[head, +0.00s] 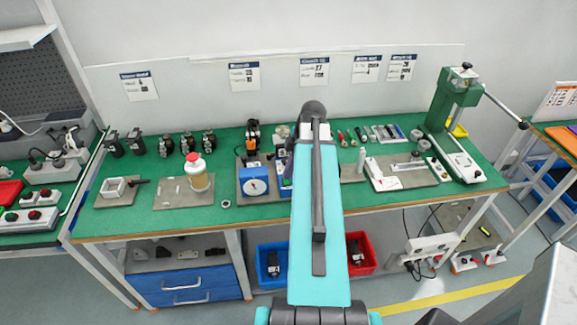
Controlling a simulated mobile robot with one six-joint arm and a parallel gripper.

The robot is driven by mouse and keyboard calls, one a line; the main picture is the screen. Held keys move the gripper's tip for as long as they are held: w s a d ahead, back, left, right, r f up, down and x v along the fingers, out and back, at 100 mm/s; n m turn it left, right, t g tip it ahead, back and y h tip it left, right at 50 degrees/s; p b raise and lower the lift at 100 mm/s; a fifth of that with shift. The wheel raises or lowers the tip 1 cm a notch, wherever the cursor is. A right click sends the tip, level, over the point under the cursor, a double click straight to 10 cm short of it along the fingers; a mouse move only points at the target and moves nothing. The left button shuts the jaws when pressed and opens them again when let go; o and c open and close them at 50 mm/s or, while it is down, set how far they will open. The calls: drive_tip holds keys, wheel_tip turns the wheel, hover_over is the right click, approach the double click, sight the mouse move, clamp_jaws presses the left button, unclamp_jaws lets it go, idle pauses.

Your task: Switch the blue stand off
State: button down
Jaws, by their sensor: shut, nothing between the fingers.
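A blue stand (256,174) with a round white dial face and a small red mark stands upright on a grey mat on the green bench, just left of my arm. More dark and blue parts stand beside it and are partly covered by my arm. No switch on the stand can be made out at this size. My turquoise arm reaches up the middle of the view over the bench. My gripper does not show.
On the green bench (140,222) stand a cream jar (198,179) with a red lid, a white box (382,175) and a green press (452,97). Small tools lie along the back. Blue and red bins (361,262) are below. The front left bench edge is mostly clear.

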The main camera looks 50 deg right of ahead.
drive_tip(key=shift+f, duration=0.3)
